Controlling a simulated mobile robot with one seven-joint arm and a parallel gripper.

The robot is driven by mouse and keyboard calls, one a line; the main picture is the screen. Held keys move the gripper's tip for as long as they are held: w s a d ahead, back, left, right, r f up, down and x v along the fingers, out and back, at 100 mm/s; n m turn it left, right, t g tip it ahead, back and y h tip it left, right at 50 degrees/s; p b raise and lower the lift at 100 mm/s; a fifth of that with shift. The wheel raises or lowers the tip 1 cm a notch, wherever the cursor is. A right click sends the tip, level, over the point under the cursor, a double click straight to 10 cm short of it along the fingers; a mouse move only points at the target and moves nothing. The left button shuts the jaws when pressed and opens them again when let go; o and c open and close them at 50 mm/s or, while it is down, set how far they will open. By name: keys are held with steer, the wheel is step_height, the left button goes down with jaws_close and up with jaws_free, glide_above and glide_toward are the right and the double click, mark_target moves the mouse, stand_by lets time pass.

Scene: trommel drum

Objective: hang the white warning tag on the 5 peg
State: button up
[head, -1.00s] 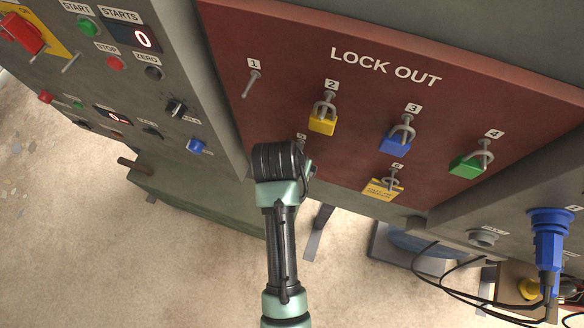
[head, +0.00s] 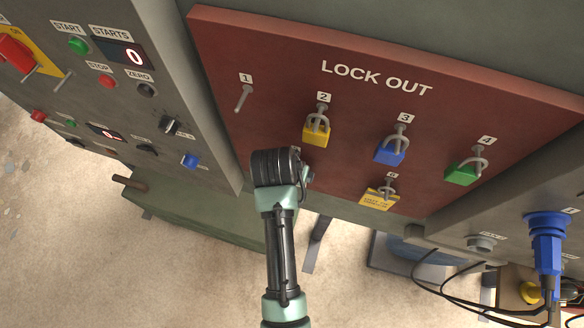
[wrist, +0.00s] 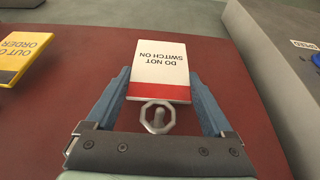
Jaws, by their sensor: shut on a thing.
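The white warning tag (wrist: 160,67), with a red band and "DO NOT SWITCH ON", sits between the two blue fingers of my gripper (wrist: 159,78). The gripper is shut on it. A grey metal ring (wrist: 146,117) shows at the tag's red end. A grey peg-like piece (wrist: 157,117) shows inside the ring's outline; I cannot tell whether it passes through. In the head view my arm's wrist (head: 276,170) covers the tag, fingers and 5 peg, in front of the lower left of the red board (head: 350,45).
Peg 1 (head: 242,98) is bare. Yellow (head: 316,134), blue (head: 390,151) and green (head: 462,173) padlocks hang on pegs 2, 3 and 4. A yellow tag (head: 379,198) hangs on the lower peg to the right. A grey control panel (head: 185,80) stands left.

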steer(key=o, duration=1.1)
steer(key=b+v, duration=0.1)
steer(key=v, duration=1.2)
steer(key=shift+b, duration=0.3)
